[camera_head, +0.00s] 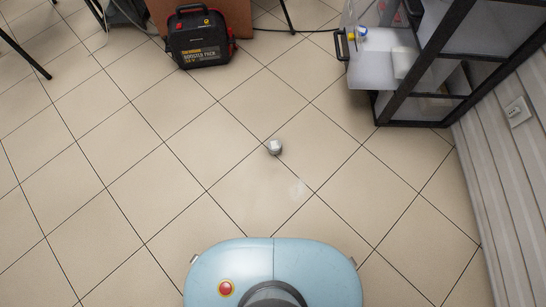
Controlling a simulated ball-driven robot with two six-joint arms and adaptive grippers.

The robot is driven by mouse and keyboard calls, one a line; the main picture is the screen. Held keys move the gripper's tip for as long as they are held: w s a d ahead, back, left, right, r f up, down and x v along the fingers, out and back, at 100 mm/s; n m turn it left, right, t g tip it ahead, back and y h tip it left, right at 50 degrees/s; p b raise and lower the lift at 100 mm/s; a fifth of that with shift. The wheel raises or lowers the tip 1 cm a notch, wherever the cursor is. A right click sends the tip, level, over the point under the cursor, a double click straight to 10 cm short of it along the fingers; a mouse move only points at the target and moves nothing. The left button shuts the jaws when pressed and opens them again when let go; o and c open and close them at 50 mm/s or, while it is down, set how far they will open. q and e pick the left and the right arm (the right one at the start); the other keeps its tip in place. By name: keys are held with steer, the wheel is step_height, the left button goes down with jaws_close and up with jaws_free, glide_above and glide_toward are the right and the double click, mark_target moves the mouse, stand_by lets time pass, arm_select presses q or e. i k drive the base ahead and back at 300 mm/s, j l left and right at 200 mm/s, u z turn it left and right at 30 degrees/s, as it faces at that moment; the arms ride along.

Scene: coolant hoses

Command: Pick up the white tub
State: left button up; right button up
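A white tub-like container (402,63) is at the upper right, on the pale lower surface of a black-framed shelf unit. It is small in the picture, so its details are hard to make out. The frame's dark bar passes close on its right. Neither of my grippers is in view, and neither arm reaches into the picture.
The shelf unit (385,110) stands against the striped wall. A blue-and-yellow item (360,32) is near the tub. A small grey-white object (274,148) lies on the tiled floor. A black booster pack (197,38) stands at the top. The floor between is mostly clear.

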mark_target(274, 145)
steer(key=z, duration=0.35)
steer(key=i+j+z, duration=0.15)
steer(key=j+z, duration=0.15)
steer(key=i+j+z, duration=0.1)
steer(key=j+z, duration=0.15)
steer(key=j, duration=0.3)
steer(key=i+j+z, duration=0.1)
steer(key=j+z, duration=0.2)
steer(key=j, duration=1.25)
steer(key=i+z, duration=0.05)
steer(key=i, duration=0.05)
